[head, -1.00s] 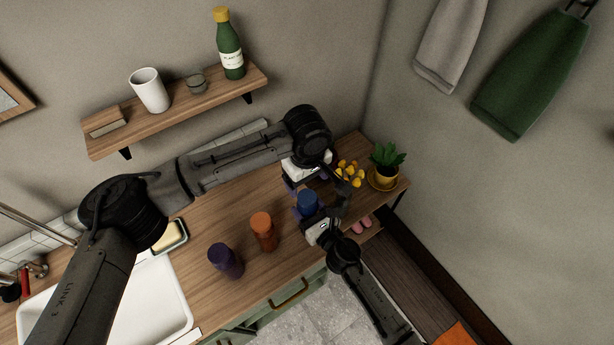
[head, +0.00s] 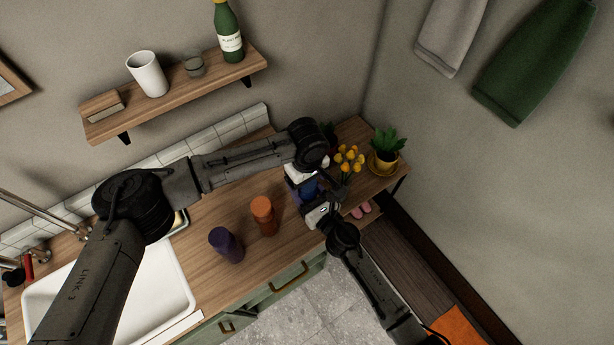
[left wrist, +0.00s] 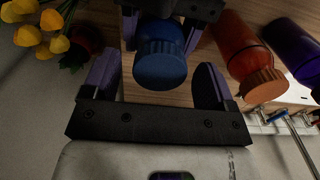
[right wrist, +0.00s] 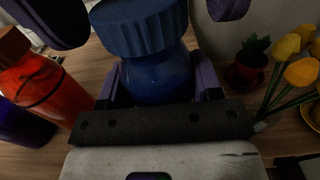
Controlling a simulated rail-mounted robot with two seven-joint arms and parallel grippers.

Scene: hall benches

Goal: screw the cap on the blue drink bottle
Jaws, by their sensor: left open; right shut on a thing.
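The blue drink bottle (right wrist: 155,78) stands upright with a ribbed blue cap (right wrist: 140,25) sitting on its top; I cannot tell how tightly. It is partly hidden between my grippers in the head view (head: 308,189). My right gripper (right wrist: 158,92) is shut on the bottle's body below the cap. My left gripper (head: 302,178) is open above it. In the left wrist view the cap (left wrist: 160,62) lies between the spread left fingers, with a gap on each side.
An orange bottle (head: 264,215) and a purple bottle (head: 226,244) stand on the wooden counter (head: 205,208) to the left. Yellow flowers (head: 348,160) and a potted plant (head: 386,150) are close on the right. A white sink (head: 165,290) is at lower left.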

